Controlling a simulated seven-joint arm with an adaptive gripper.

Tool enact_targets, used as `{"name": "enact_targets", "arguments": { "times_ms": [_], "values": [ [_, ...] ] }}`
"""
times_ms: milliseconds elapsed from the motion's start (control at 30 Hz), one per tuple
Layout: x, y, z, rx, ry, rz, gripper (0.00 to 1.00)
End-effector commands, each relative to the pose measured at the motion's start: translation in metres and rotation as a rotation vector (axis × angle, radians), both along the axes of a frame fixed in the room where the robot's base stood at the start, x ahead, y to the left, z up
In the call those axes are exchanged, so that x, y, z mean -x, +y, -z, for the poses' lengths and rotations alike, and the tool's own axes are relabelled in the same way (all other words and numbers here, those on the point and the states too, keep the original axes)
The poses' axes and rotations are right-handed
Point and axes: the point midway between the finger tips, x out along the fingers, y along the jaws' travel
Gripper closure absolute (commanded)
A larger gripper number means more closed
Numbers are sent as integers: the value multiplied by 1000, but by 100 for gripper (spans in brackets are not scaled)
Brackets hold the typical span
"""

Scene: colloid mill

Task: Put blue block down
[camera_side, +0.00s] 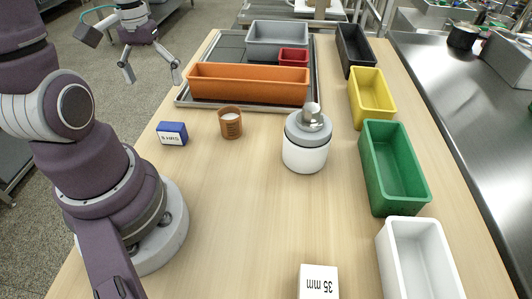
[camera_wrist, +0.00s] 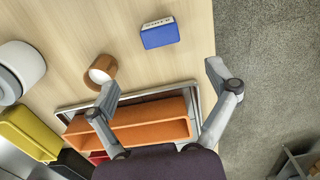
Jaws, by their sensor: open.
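The blue block (camera_side: 172,134) rests on the wooden table near its left edge, with a white label reading "5 HRS" on its front. It also lies on the table in the wrist view (camera_wrist: 160,34), beyond my fingertips. My gripper (camera_side: 151,72) is open and empty, raised beyond the table's left edge in the side view. Its two fingers are spread wide in the wrist view (camera_wrist: 162,80), and neither touches the block.
A brown cup (camera_side: 230,124) with white contents stands right of the block. The colloid mill (camera_side: 305,145), an orange bin (camera_side: 248,85) on a metal tray (camera_side: 184,97), and yellow (camera_side: 371,98), green (camera_side: 392,170) and white (camera_side: 418,262) bins stand around. A "35 mm" block (camera_side: 318,283) sits in front.

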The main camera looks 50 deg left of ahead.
Motion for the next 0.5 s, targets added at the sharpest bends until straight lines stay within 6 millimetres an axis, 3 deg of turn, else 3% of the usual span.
{"name": "enact_targets", "arguments": {
  "times_ms": [133,267,400,500],
  "values": [
    [-14,-20,-20,-44,-52,110,14],
    [-33,-74,-49,-130,-198,378,14],
    [-33,-127,-68,-180,-365,636,14],
    [-28,-146,-74,-190,-439,739,14]
  ]
}}
